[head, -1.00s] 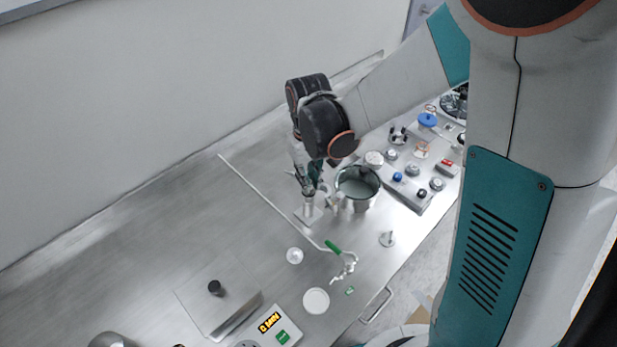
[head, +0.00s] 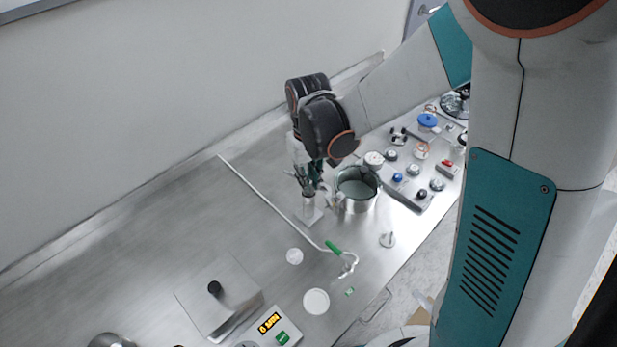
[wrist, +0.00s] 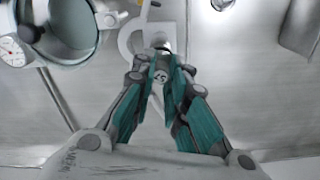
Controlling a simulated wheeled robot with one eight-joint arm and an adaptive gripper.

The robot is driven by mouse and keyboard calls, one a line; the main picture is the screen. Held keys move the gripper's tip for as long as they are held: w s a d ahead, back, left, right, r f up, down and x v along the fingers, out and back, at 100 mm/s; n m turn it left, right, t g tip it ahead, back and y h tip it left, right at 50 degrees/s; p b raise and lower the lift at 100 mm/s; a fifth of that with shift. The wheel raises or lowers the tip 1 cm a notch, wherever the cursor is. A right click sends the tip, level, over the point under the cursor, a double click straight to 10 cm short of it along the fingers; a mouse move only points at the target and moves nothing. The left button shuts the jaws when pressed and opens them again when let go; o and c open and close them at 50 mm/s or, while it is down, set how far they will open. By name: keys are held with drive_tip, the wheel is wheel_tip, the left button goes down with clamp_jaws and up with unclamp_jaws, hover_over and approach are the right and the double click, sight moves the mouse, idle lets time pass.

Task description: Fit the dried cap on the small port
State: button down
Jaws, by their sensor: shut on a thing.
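My gripper (head: 310,187) is over a small upright fitting (head: 309,203) on a square plate (head: 310,216), near the middle of the table. In the wrist view my gripper (wrist: 161,68) has its teal fingers closed on a small grey round piece (wrist: 160,77), which looks like the cap. The fitting, which looks like the small port, shows just beyond the fingertips (wrist: 162,46). The fingers hide most of the contact, so I cannot tell whether the cap is seated on it.
A metal pot (head: 357,190) stands close to the right of my gripper, with a dial gauge (wrist: 12,51) beside it. A panel with several knobs (head: 410,185) lies farther right. The left table area is clear.

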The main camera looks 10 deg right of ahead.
drive_tip(key=shift+f+b, duration=0.5)
drive_tip(key=shift+f, duration=0.05)
idle(0.5)
idle(0.4)
drive_tip(key=c, duration=1.5)
unclamp_jaws()
drive_tip(key=shift+r, duration=0.15)
wheel_tip(320, 180, up, 12)
drive_tip(key=shift+s+f, duration=0.1)
drive_tip(key=s+d+m+t+b, duration=0.1)
drive_tip(key=s+d+t+b, duration=0.1)
drive_tip(key=s+d, duration=0.1)
drive_tip(key=s+d+m+t+b, duration=0.1)
drive_tip(key=s+d+t, duration=0.1)
drive_tip(key=s+d, duration=0.2)
drive_tip(key=s+d+m+t+b, duration=0.1)
drive_tip(key=s+d+t+b, duration=0.1)
drive_tip(key=s, duration=0.5)
drive_tip(key=shift+s+d+f+t+b, duration=0.1)
drive_tip(key=shift+d+f+t+b, duration=0.2)
drive_tip(key=shift+d+t, duration=0.35)
